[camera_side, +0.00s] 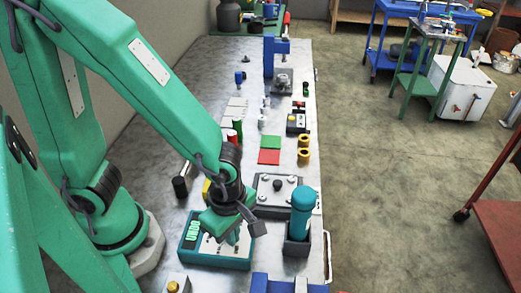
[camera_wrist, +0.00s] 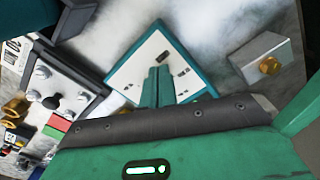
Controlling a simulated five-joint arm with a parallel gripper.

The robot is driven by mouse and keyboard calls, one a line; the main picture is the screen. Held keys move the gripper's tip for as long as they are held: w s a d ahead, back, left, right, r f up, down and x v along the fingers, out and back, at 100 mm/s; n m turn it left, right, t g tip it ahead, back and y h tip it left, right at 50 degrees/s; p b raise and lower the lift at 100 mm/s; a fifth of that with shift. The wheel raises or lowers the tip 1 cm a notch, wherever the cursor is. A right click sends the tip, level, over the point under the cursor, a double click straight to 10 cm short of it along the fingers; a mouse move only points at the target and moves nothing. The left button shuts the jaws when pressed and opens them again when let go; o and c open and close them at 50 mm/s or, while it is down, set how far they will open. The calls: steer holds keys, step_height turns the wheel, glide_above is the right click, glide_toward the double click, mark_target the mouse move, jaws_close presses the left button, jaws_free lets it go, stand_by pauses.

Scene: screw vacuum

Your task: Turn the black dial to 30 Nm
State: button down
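A teal box with a white top panel (camera_side: 212,250) and a green-lit strip stands on the bench in the side view. It also shows in the wrist view (camera_wrist: 130,72), with small dark marks on its panel. My gripper (camera_side: 234,238) points down over this panel, its fingers close together. In the wrist view my gripper (camera_wrist: 159,70) looks shut, its tips over the middle of the panel. I cannot tell whether the tips touch the panel.
A grey plate with bolts and a black knob (camera_side: 278,183) lies behind the box. A teal tool stands upright in a dark holder (camera_side: 297,240) to the right. A grey block with a brass piece (camera_wrist: 262,58) is beside the box. Small parts lie farther back along the bench.

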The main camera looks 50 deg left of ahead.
steer(key=shift+s+d, duration=0.1)
steer(key=shift+d, duration=0.3)
stand_by(0.3)
steer(key=shift+r, duration=0.1)
steer(key=shift+r, duration=2.9)
steer(key=shift+w+a+r, duration=0.25)
steer(key=shift+w+a, duration=0.05)
steer(key=shift+w, duration=0.35)
steer(key=shift+w+a+r, duration=0.25)
steer(key=shift+w+a, duration=0.05)
steer(key=shift+w, duration=0.3)
steer(key=shift+f, duration=0.1)
steer(key=shift+f, duration=3.4)
